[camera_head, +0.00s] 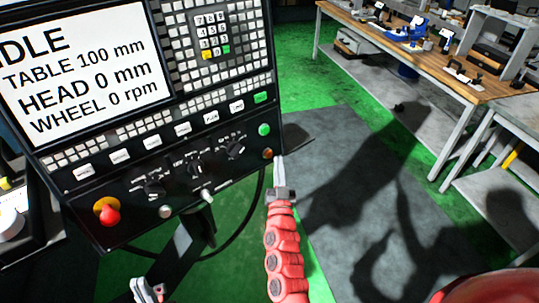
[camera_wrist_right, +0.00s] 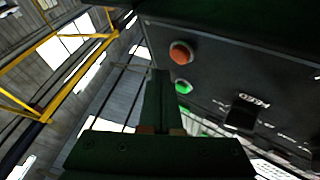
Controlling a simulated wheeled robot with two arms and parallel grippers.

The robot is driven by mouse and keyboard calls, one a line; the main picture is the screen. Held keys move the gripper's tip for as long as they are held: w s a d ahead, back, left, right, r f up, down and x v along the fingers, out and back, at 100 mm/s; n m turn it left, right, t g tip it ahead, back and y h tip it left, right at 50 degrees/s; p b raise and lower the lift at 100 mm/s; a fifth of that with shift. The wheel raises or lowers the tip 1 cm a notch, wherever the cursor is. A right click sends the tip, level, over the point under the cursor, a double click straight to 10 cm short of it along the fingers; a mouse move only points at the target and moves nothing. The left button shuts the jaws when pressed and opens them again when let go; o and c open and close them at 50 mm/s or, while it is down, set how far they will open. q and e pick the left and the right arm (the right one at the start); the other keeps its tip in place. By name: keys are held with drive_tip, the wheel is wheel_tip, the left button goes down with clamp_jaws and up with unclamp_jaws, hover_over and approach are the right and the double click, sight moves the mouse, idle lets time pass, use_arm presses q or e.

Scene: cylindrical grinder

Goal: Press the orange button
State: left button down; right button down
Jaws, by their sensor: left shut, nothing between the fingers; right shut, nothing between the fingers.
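The orange button (camera_head: 267,154) is at the lower right corner of the black control panel (camera_head: 130,222), just below a round green button (camera_head: 264,129). My right gripper (camera_head: 279,160) is shut and empty, with its tip close beside the orange button's right side. In the right wrist view the orange button (camera_wrist_right: 181,53) shows just beyond and right of the fingertips (camera_wrist_right: 160,72). Contact is not visible; they look apart. My left gripper (camera_head: 148,291) is low in the head view, below the panel, shut and empty, only partly in frame.
A red emergency-stop knob (camera_head: 108,214) sticks out at the panel's lower left. A screen (camera_head: 85,70) reads IDLE. Knobs and white keys cover the panel. A wooden workbench (camera_head: 440,62) stands at the back right. The floor right of the panel is open.

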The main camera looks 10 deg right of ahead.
drive_tip(key=shift+s+d+r, duration=0.1)
drive_tip(key=shift+s+d, duration=0.15)
drive_tip(key=shift+s, duration=0.35)
drive_tip(key=shift+s+d+r, duration=0.15)
drive_tip(key=shift+s+d, duration=0.15)
drive_tip(key=shift+s, duration=0.3)
drive_tip(key=shift+s+d+r, duration=0.1)
drive_tip(key=shift+s+d, duration=0.15)
drive_tip(key=shift+s, duration=0.35)
